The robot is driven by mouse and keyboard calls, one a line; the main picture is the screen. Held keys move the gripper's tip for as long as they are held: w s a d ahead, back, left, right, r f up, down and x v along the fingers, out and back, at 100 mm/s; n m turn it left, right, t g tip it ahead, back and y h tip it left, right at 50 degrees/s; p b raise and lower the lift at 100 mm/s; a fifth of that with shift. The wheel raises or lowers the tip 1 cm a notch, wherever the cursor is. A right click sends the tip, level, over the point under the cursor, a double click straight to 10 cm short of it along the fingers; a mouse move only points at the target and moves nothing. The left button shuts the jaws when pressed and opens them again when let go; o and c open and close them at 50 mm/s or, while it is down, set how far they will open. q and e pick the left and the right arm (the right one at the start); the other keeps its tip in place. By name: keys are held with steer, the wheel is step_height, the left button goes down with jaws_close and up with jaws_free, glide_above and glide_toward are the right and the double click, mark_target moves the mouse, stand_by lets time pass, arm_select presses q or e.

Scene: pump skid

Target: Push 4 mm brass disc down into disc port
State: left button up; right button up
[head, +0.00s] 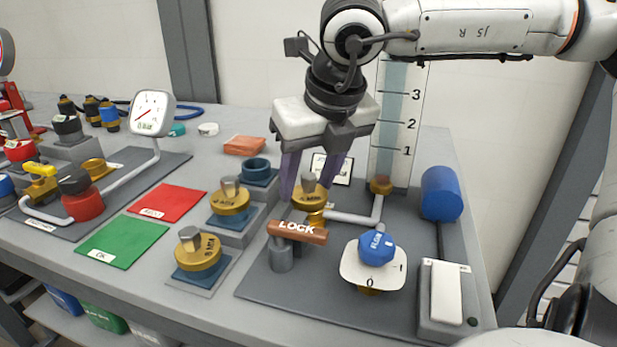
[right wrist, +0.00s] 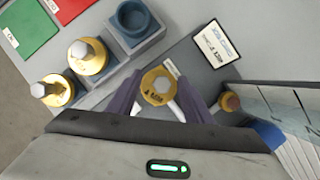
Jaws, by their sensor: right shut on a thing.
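The 4 mm brass disc (head: 309,198) has a grey knob on top and sits over the port on the grey skid plate, behind the LOCK lever. My right gripper (head: 310,182) comes down from above and is shut on the disc's knob. In the right wrist view the disc (right wrist: 158,86) lies between the two purple fingers. The disc port beneath it is mostly hidden, so I cannot tell how deep the disc sits. My left gripper is not in view.
The orange LOCK lever (head: 298,232) stands just in front of the disc. Two other brass discs (head: 230,198) (head: 198,249) rest on stepped blue holders at left, with an empty blue holder (head: 256,168) behind. A blue FLOW knob (head: 376,248) and graduated column (head: 395,125) stand at right.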

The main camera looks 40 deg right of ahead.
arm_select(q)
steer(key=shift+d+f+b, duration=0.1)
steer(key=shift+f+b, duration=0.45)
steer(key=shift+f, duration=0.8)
arm_select(e)
steer(key=shift+f, duration=0.7)
steer(key=o, duration=1.3)
steer(key=shift+c, duration=0.2)
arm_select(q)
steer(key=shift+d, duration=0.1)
arm_select(e)
steer(key=shift+p+v, duration=0.35)
steer(key=shift+v, duration=0.65)
arm_select(q)
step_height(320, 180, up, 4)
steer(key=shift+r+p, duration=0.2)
steer(key=shift+p, duration=0.6)
arm_select(e)
steer(key=d+v, duration=0.1)
steer(key=v, duration=0.7)
steer(key=shift+a+r, duration=0.35)
steer(key=shift+a, duration=0.15)
steer(key=shift+s, duration=0.1)
